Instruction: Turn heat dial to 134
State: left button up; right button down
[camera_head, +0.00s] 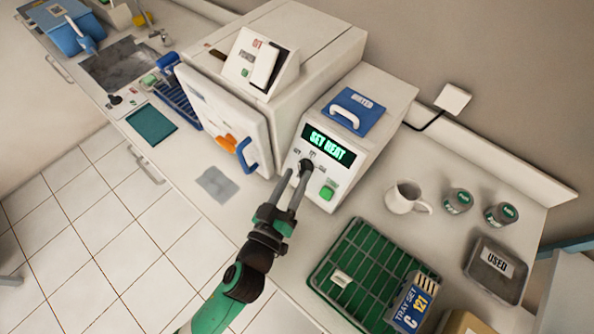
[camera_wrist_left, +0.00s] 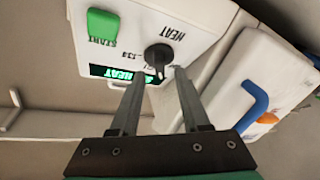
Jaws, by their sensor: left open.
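The heat dial (camera_head: 306,164) is a black knob on the front of a white box unit (camera_head: 362,120) with a green-lit display (camera_head: 328,143) reading "SET HEAT". In the left wrist view the dial (camera_wrist_left: 158,56) shows upside down, its narrow end toward the display. A small label (camera_wrist_left: 129,56), seemingly 134, is beside it. My left gripper (camera_head: 297,171) is open, with its fingertips at the dial. In the left wrist view the two fingers (camera_wrist_left: 159,74) stand apart on either side of the knob's lower end. Contact cannot be told. My right gripper is in neither view.
A green start button (camera_head: 327,192) is close to the dial. Left of the unit, a white sterilizer's door (camera_head: 222,112) with a blue handle stands ajar. A green wire tray (camera_head: 366,268), a mug (camera_head: 403,197) and a used-tray (camera_head: 494,268) are on the counter to the right.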

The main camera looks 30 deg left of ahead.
pick_arm(q)
jog(key=shift+w, duration=0.75)
jog(key=shift+c, duration=0.3)
grip_shut()
